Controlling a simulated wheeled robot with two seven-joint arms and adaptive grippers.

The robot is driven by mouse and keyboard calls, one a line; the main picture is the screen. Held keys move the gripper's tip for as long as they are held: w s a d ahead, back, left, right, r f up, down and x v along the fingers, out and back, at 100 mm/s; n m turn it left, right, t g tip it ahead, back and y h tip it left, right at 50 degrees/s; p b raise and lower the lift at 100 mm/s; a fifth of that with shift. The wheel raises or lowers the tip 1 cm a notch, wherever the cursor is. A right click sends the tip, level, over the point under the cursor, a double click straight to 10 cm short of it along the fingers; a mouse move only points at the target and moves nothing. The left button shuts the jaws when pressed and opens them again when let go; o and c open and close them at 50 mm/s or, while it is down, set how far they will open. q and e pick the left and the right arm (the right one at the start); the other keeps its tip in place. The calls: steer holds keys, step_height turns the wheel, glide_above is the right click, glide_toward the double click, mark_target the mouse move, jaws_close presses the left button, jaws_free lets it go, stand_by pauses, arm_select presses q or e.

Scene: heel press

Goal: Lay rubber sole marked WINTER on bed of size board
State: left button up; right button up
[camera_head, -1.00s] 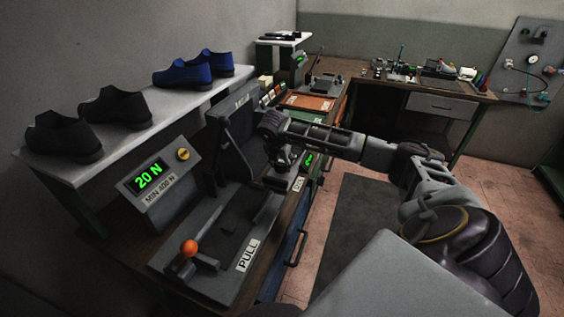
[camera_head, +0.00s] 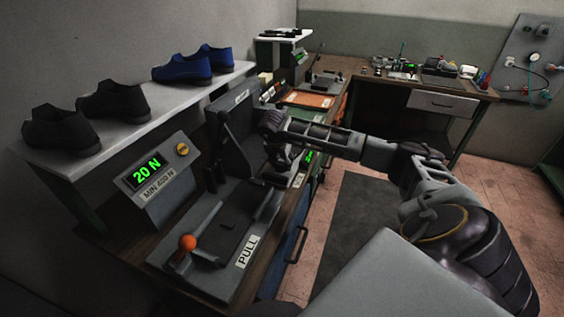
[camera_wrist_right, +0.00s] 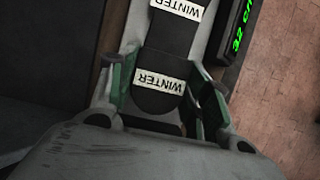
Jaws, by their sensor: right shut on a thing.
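My right gripper (camera_head: 277,167) is over the workbench, beyond the press with the 20 N readout. The wrist view shows its green-padded fingers (camera_wrist_right: 160,88) shut on the near end of the dark rubber sole (camera_wrist_right: 156,101). The sole has white WINTER labels and runs away from me toward the top edge. Under and beside it is a light grey surface of what looks like the size board (camera_wrist_right: 134,42), with a green display reading about 32 cm (camera_wrist_right: 241,28) at its right. I cannot tell whether the sole touches the bed. My left gripper is out of view.
The press (camera_head: 223,235) with an orange knob and PULL label stands nearest. Dark and blue shoes (camera_head: 183,70) stand on a shelf (camera_head: 60,162) at the left. An orange tray (camera_head: 308,100) lies farther along the bench. The floor at the right is open.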

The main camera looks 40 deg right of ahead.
stand_by(0.8)
steer(key=o, duration=1.2)
steer(key=o, duration=0.5)
steer(key=shift+r, duration=0.15)
